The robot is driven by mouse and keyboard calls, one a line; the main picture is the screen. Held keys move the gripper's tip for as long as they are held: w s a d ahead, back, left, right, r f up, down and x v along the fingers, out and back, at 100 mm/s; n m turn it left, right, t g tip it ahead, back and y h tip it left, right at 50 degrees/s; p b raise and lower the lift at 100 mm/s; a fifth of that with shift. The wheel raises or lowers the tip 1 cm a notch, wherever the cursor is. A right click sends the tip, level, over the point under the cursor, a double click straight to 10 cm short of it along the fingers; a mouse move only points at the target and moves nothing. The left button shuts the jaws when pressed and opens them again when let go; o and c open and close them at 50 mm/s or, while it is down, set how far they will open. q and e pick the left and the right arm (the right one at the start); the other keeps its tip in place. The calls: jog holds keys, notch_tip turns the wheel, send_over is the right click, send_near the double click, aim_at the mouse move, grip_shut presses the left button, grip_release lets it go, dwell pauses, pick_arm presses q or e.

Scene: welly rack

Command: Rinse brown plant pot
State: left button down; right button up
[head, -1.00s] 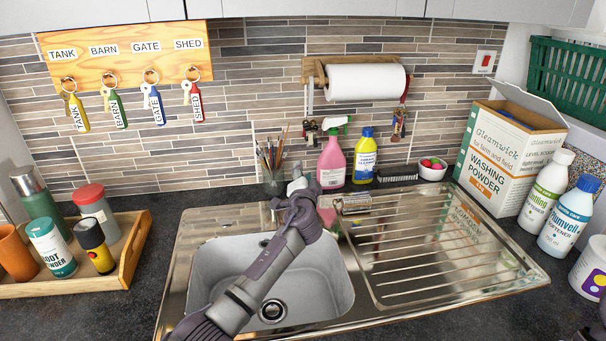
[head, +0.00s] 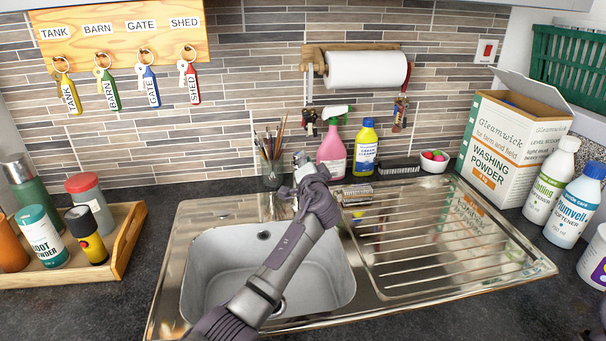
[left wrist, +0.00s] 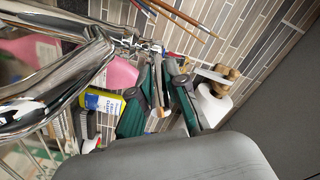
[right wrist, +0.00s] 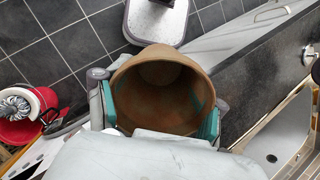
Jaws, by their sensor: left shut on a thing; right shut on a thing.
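The brown plant pot (right wrist: 160,88) fills the middle of the right wrist view, its open mouth facing the camera. My right gripper (right wrist: 160,112) is shut on it, with green pads on both sides of its wall. The pot cannot be made out in the head view. My left gripper (head: 303,178) is at the chrome tap behind the sink and is shut on part of it. In the left wrist view the tap (left wrist: 45,85) shines at the left. The sink basin (head: 215,270) is partly covered by my left arm. No water is visible.
The ribbed drainer (head: 430,240) is clear. A pink spray bottle (head: 331,158), a yellow bottle (head: 365,150) and a brush pot (head: 271,165) stand behind the sink. A wooden tray (head: 125,245) is left; a washing powder box (head: 510,150) is right.

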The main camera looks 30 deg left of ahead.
notch_tip(320, 180, down, 4)
jog(key=shift+r+b, duration=0.1)
jog(key=shift+b, duration=1.05)
jog(key=shift+f+b, duration=0.45)
jog(key=shift+f, duration=0.05)
pick_arm(q)
jog(key=shift+w+d+n+g+y, duration=0.25)
jog(key=shift+n+g+y, duration=0.45)
jog(key=shift+n+y, duration=0.1)
jog(key=c, duration=1.2)
grip_release()
notch_tip(320, 180, up, 10)
